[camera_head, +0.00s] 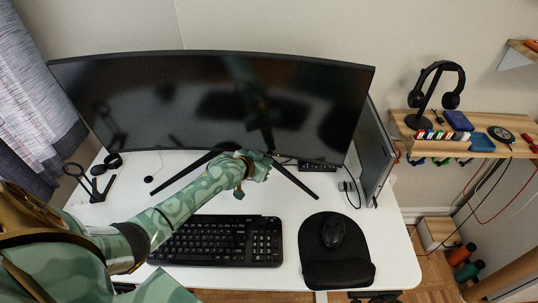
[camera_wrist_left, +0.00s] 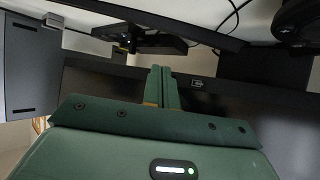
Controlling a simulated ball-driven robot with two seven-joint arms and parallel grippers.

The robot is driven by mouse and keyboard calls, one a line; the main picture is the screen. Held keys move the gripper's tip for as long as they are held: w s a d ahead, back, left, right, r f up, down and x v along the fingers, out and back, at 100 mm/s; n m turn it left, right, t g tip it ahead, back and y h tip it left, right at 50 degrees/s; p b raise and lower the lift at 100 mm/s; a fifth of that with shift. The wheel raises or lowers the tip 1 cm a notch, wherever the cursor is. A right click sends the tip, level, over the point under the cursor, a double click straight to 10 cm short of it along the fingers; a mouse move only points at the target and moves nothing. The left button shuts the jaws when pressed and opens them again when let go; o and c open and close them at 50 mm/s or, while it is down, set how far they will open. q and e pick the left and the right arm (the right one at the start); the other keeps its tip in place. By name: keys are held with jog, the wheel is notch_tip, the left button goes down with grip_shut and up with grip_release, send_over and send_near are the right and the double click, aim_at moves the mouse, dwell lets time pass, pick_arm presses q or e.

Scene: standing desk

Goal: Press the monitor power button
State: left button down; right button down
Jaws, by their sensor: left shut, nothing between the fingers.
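The wide curved black monitor (camera_head: 330,110) stands on the desk on splayed dark legs, its screen dark. My left arm reaches across the keyboard to the middle of the monitor's lower edge. My left gripper (camera_head: 268,160) is there, small and partly hidden by its own wrist. In the left wrist view the green fingers (camera_wrist_left: 163,88) are shut together and empty, in front of the monitor's dark lower bezel (camera_wrist_left: 105,80). A small light logo mark shows on the bezel, just right of the fingertips. I cannot make out the power button, or whether the fingers touch the monitor. My right gripper is not in view.
A black keyboard (camera_head: 222,241) lies below my arm, with a mouse (camera_head: 333,231) on a black pad (camera_head: 338,271) to its right. A small black box (camera_head: 317,166) sits under the monitor. A dark upright panel (camera_head: 374,152) stands at right. Headphones (camera_head: 436,90) stand on the shelf.

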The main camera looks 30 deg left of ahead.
pick_arm(q)
jog(key=shift+s+d, duration=0.1)
jog(key=shift+s, duration=0.15)
jog(key=s+p, duration=0.1)
jog(key=s+d+p, duration=0.1)
jog(key=s+p, duration=0.1)
jog(key=s+d+p, duration=0.1)
jog(key=s, duration=0.1)
jog(key=shift+s+d+f, duration=0.15)
jog(key=shift+s+f, duration=0.1)
jog(key=shift+f, duration=0.1)
dwell(0.4)
